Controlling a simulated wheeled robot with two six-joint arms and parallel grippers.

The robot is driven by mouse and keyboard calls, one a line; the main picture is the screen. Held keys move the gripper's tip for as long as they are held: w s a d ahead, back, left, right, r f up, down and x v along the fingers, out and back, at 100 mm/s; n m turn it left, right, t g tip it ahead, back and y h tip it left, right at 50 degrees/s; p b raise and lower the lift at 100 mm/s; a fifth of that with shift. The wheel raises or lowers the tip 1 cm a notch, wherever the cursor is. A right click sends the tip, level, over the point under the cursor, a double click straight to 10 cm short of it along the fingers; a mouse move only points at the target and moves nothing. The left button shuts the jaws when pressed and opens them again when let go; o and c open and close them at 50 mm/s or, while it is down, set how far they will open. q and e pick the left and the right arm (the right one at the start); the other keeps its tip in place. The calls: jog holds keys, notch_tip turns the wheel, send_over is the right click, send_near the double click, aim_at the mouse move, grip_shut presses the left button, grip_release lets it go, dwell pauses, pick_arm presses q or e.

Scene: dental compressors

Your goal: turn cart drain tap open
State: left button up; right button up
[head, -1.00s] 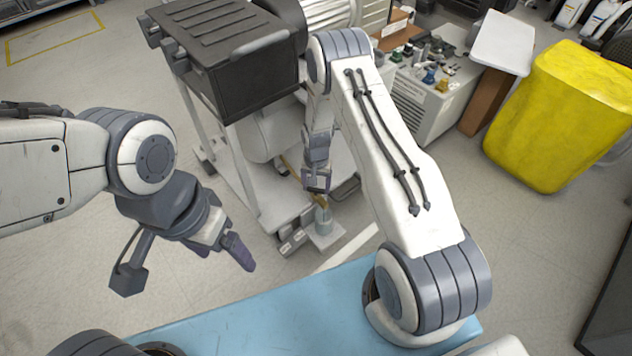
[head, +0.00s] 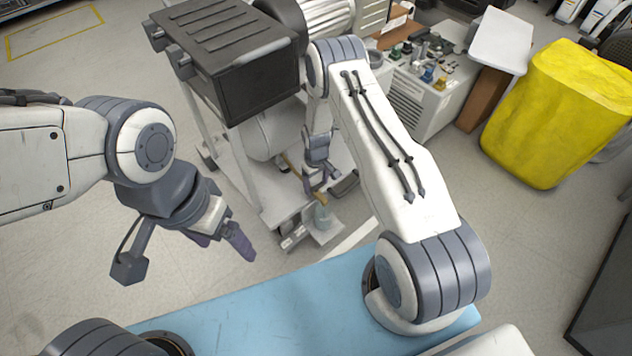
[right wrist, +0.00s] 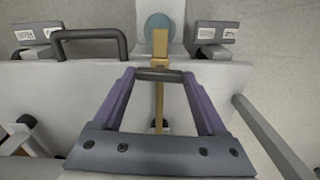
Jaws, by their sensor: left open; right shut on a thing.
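The brass drain tap (right wrist: 160,44) sits at the edge of the white cart (right wrist: 50,90) in the right wrist view. Its brass pipe (right wrist: 159,105) runs back under my right gripper. My right gripper (right wrist: 159,74) is shut on the tap's dark lever, which lies crosswise between the purple fingertips. In the head view my right gripper (head: 319,189) is low at the cart's front edge, and the tap is small there. A pale bluish container (head: 322,216) stands below the spout. My left gripper (head: 226,244) is open and empty, away from the cart over the floor.
A black box-shaped unit (head: 228,50) stands on top of the cart. A dark bar handle (right wrist: 90,35) is left of the tap in the right wrist view. A yellow covered bin (head: 560,115) and a bench with small parts (head: 425,85) stand to the right.

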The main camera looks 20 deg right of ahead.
aim_at(316, 186)
jog(key=shift+s+n, duration=0.1)
jog(key=shift+n, duration=0.5)
jog(key=o, duration=1.3)
notch_tip(316, 186, up, 10)
jog(key=p, duration=0.3)
jog(key=shift+r+p, duration=0.25)
jog(key=shift+p, duration=0.1)
jog(key=shift+r, duration=0.1)
